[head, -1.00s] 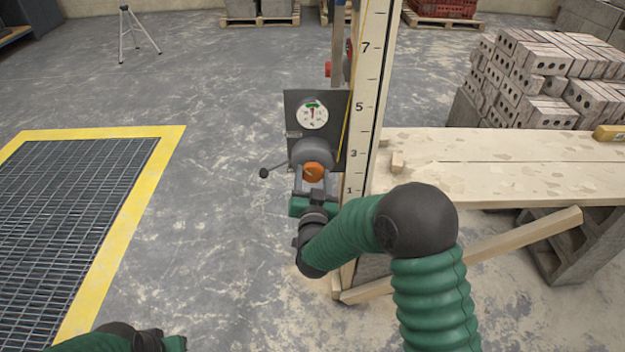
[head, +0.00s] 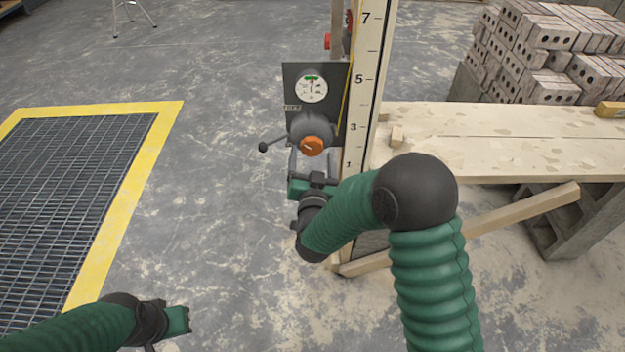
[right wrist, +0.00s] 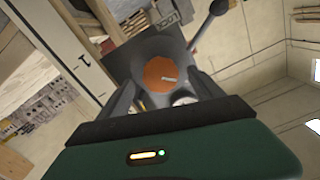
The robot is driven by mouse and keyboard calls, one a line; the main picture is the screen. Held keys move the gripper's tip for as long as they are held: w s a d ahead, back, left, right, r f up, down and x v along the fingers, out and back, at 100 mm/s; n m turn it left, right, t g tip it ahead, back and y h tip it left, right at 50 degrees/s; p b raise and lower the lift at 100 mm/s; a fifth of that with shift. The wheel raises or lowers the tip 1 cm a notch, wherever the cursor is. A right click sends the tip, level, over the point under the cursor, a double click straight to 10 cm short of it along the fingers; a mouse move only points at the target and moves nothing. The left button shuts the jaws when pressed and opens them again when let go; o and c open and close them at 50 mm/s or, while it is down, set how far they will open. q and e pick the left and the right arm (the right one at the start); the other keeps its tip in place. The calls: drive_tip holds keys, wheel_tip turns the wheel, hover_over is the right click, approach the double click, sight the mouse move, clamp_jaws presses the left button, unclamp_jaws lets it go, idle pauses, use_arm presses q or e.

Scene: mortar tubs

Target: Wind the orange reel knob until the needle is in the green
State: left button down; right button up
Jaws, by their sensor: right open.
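The orange knob (head: 312,146) sits on the front of a grey reel housing (head: 325,126) on a post. My right gripper (head: 313,163) is open just in front of the knob. In the right wrist view the knob (right wrist: 159,80) shows a pale mark, and the open fingers (right wrist: 162,92) stand either side of it, apart from it. My left gripper (head: 180,321) is low at the left, its jaws unclear.
A black crank handle (head: 264,147) sticks out left of the reel. A numbered white scale board (head: 363,95) stands right of it. A plank bench (head: 480,150) with stacked bricks (head: 545,50) behind is at the right. A yellow-edged floor grate (head: 85,170) lies left.

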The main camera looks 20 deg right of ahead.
drive_tip(key=p+v, duration=0.1)
drive_tip(key=v, duration=1.3)
idle(0.4)
wheel_tip(320, 180, down, 7)
drive_tip(key=n+g+y, duration=0.4)
drive_tip(key=g+y, duration=0.1)
drive_tip(key=g, duration=0.1)
drive_tip(key=s+d+f+n+g, duration=0.1)
drive_tip(key=s+d+g, duration=0.1)
drive_tip(key=s+g, duration=0.35)
drive_tip(key=s+d+f+n+g, duration=0.1)
drive_tip(key=s+d+g, duration=0.2)
drive_tip(key=s, duration=0.5)
drive_tip(key=w+p+v, duration=0.2)
drive_tip(key=p+v, duration=0.9)
drive_tip(key=p, duration=0.1)
drive_tip(key=w+r+p+v, duration=0.1)
drive_tip(key=w+p+v, duration=0.1)
drive_tip(key=p+v, duration=1)
drive_tip(key=shift+d, duration=0.25)
drive_tip(key=shift+w+r, duration=0.15)
